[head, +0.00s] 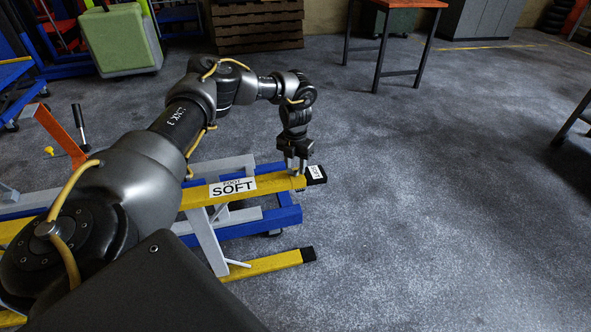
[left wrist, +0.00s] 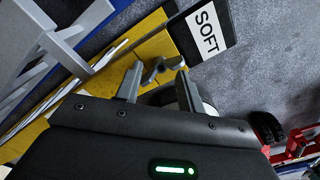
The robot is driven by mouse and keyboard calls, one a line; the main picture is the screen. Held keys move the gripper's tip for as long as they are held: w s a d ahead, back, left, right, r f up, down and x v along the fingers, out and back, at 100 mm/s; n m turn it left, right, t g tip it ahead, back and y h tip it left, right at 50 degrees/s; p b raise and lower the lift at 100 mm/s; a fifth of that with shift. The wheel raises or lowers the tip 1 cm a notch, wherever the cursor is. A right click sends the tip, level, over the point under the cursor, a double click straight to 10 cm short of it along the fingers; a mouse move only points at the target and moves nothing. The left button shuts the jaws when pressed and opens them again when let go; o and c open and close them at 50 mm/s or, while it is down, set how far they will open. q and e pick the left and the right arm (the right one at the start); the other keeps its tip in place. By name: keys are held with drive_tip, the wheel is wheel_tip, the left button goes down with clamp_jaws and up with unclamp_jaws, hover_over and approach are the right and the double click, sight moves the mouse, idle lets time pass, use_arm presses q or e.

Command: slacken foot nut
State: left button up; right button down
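A yellow bar (head: 250,186) with a white label reading "FOOT SOFT" ends at a black cap (head: 316,174) that has its own white label. My left gripper (head: 297,168) points down over the bar, just short of this cap. In the left wrist view my left gripper (left wrist: 159,70) shows two fingers spread apart over the yellow bar (left wrist: 160,45). A small grey metal part (left wrist: 152,72), perhaps the foot nut, shows by the fingertips. I cannot tell whether they touch it. The black cap (left wrist: 203,37) lies just beyond, its label reading "SOFT". My right gripper is not in view.
A blue frame (head: 255,223) and grey struts (head: 211,240) stand under and beside the bar. A second yellow bar (head: 262,266) lies nearer, at floor level. An orange-topped table (head: 408,4) stands at the back.

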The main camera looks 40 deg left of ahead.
use_arm(q)
drive_tip(key=shift+f, duration=0.85)
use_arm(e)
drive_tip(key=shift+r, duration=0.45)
use_arm(q)
drive_tip(key=shift+c, duration=0.3)
clamp_jaws()
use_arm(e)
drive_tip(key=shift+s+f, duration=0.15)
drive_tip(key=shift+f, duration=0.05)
